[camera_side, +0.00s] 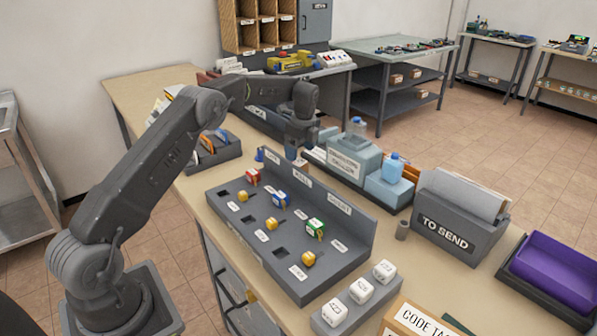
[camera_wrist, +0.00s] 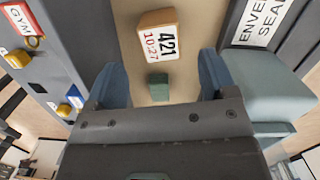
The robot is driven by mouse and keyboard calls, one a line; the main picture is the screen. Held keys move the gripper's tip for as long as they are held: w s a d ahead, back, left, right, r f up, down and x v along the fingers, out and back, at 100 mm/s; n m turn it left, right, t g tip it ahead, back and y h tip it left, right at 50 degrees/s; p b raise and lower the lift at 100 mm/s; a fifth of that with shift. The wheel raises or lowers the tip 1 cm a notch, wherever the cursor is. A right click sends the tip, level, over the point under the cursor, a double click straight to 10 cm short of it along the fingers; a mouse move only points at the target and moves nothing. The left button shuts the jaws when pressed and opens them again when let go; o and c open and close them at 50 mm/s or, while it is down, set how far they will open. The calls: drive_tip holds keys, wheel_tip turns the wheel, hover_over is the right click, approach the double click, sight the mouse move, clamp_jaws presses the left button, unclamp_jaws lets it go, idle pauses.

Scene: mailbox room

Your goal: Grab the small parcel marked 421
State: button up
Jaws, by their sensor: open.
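The small parcel (camera_wrist: 158,42) is a brown box with a white label reading 421 in black and 10:27 in red. It lies on the tan tabletop at the top middle of the wrist view, ahead of and apart from the fingers. My gripper (camera_wrist: 163,80) is open and empty, with one blue-grey finger on each side of the picture. In the side view my gripper (camera_side: 297,142) hangs low over the table, behind the slotted grey board; the parcel's label cannot be read there.
A small dark green block (camera_wrist: 158,84) shows between my fingers. The slotted grey key board (camera_side: 335,255) stands on one side, the envelope sealer (camera_side: 352,158) on the other, leaving a narrow strip of table. The TO SEND box (camera_side: 447,232) and purple tray (camera_side: 557,270) stand farther right.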

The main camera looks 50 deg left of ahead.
sight(299, 162)
drive_tip(key=shift+s+a+f, duration=0.1)
drive_tip(key=shift+a+f, duration=0.1)
drive_tip(key=shift+f, duration=1.15)
drive_tip(key=shift+a+f, duration=0.15)
drive_tip(key=shift+f, duration=1.2)
drive_tip(key=shift+c, duration=0.3)
drive_tip(key=c, duration=1)
